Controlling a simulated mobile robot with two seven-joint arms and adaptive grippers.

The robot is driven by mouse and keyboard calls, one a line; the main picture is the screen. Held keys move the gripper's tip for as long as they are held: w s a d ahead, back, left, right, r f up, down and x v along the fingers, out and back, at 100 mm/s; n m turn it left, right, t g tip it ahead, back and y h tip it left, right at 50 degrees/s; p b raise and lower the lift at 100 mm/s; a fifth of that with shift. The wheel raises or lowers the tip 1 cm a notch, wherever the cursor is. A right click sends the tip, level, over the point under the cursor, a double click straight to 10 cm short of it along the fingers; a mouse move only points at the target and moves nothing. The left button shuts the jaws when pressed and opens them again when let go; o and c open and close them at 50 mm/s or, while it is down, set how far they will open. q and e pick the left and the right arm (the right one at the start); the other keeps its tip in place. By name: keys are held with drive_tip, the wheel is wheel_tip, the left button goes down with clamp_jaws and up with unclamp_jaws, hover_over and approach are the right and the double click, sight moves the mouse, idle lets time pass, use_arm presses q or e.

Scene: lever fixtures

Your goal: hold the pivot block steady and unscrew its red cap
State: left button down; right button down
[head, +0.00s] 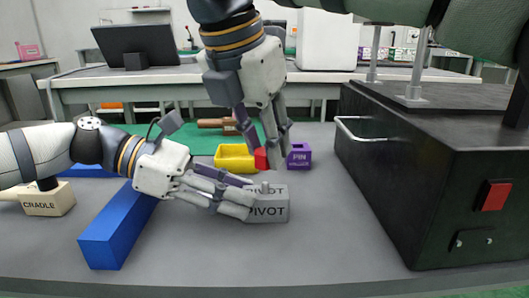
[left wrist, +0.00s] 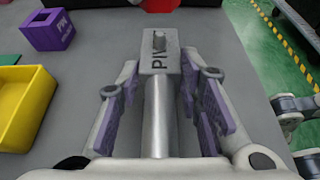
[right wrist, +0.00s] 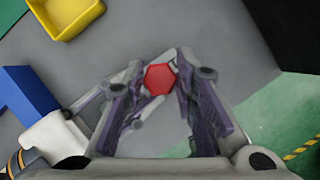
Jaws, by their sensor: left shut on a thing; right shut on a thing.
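The grey pivot block (head: 267,209), labelled PIVOT, sits on the table. My left gripper (head: 247,200) is shut on it from the left. In the left wrist view the pivot block (left wrist: 158,66) shows between the fingertips, with a bare grey stud on its top and a grey bar running back between the fingers. The red cap (head: 261,159) is off the block, up above it and slightly left. My right gripper (head: 260,152), reaching down from above, is shut on it. In the right wrist view the hexagonal red cap (right wrist: 159,79) sits between the fingertips.
A yellow bin (head: 234,157) and a purple PIN holder (head: 300,156) stand behind the block. A blue bar (head: 117,228) and a CRADLE block (head: 48,202) lie to the left. A large black box (head: 440,190) stands at the right. The table in front is clear.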

idle(0.3)
use_arm(q)
drive_tip(key=c, duration=1.1)
unclamp_jaws()
drive_tip(key=shift+o, duration=0.2)
drive_tip(key=shift+a, duration=0.1)
